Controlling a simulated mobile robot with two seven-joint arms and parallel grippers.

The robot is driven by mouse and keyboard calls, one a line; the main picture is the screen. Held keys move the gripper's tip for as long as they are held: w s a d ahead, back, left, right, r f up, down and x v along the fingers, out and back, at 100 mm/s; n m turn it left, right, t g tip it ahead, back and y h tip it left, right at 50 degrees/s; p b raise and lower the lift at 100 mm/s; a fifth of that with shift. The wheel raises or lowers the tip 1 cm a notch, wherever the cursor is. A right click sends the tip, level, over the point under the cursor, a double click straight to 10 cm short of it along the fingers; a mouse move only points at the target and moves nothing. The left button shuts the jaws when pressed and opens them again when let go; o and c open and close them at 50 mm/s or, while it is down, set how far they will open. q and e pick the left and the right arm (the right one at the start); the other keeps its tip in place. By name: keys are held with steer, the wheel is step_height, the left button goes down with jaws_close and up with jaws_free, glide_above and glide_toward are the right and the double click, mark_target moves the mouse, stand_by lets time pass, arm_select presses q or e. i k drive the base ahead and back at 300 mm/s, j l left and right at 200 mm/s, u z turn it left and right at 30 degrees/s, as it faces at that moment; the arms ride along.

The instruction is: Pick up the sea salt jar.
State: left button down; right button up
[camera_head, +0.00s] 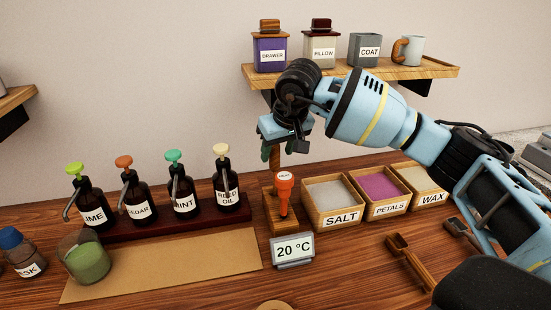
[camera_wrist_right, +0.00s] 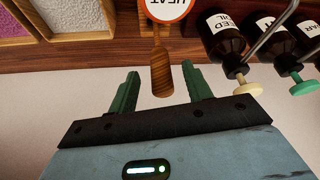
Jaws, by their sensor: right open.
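No jar labelled sea salt can be made out in either view. An open wooden box labelled SALT (camera_head: 341,215) holds pale grains on the table. My right gripper (camera_head: 278,150) is open with green fingers, above and behind the orange HEAT tool (camera_head: 284,193). In the right wrist view my right gripper (camera_wrist_right: 160,88) shows its fingers spread, with a wooden handle (camera_wrist_right: 161,72) seen between them. Whether they touch it cannot be told. My left gripper is not in view.
A wall shelf (camera_head: 430,70) carries DRAWER (camera_head: 270,54) and PILLOW (camera_head: 319,50) jars, a COAT container (camera_head: 365,50) and a mug (camera_head: 411,50). Pump bottles (camera_head: 138,205) stand at left by a green-filled glass (camera_head: 88,259). A temperature display (camera_head: 292,250) stands in front. The tan mat (camera_head: 185,268) is mostly clear.

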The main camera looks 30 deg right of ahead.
mark_target(82, 253)
steer(key=k, duration=1)
